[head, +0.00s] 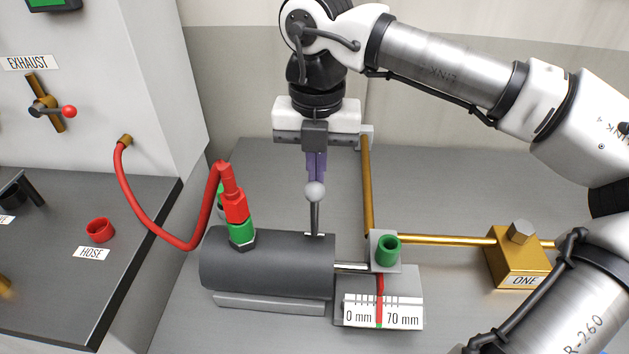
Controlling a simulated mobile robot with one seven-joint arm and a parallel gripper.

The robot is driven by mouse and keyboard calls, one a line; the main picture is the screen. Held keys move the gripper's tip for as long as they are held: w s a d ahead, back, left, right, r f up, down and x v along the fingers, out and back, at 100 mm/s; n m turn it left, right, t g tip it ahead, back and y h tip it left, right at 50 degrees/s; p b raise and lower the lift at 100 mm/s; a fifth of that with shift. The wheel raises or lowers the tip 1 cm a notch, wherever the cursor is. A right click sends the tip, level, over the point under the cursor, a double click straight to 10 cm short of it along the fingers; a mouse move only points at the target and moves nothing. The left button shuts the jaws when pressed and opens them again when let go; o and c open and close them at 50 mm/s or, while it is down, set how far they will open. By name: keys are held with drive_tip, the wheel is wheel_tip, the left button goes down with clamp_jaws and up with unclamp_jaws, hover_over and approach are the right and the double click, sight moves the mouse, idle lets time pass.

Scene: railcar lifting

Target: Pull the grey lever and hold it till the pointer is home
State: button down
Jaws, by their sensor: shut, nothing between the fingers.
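The grey lever (316,212) stands upright behind the dark grey cylinder (268,260) and ends in a grey ball knob. My gripper (316,176) points down directly above the knob with its fingers together and nothing between them. The fingertips are at or just behind the knob; I cannot tell whether they touch it. The red pointer (380,285) hangs from the plate at the rod's end, over the white scale (383,314) marked 0 mm and 70 mm. The pointer stands near the middle of the scale, by a green mark.
A red hose (150,222) runs from the exhaust cabinet (95,85) to a green fitting (241,233) on the cylinder. A brass pipe (445,239) leads right to a block labelled ONE (518,258). A green port (387,246) sits on the rod-end plate. My arm spans the upper right.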

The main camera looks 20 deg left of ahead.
sight(314, 186)
drive_tip(key=shift+s, duration=0.15)
idle(0.3)
drive_tip(key=s, duration=0.2)
drive_tip(key=s+d+b, duration=0.1)
drive_tip(key=s, duration=0.2)
drive_tip(key=shift+s, duration=0.25)
idle(0.9)
drive_tip(key=shift+w+r, duration=0.1)
drive_tip(key=shift+w, duration=0.05)
idle(4.5)
drive_tip(key=shift+w+a+r, duration=0.15)
drive_tip(key=shift+w+r, duration=0.3)
drive_tip(key=shift+w, duration=0.4)
drive_tip(key=shift+r+p, duration=2.35)
drive_tip(key=shift+r, duration=1.15)
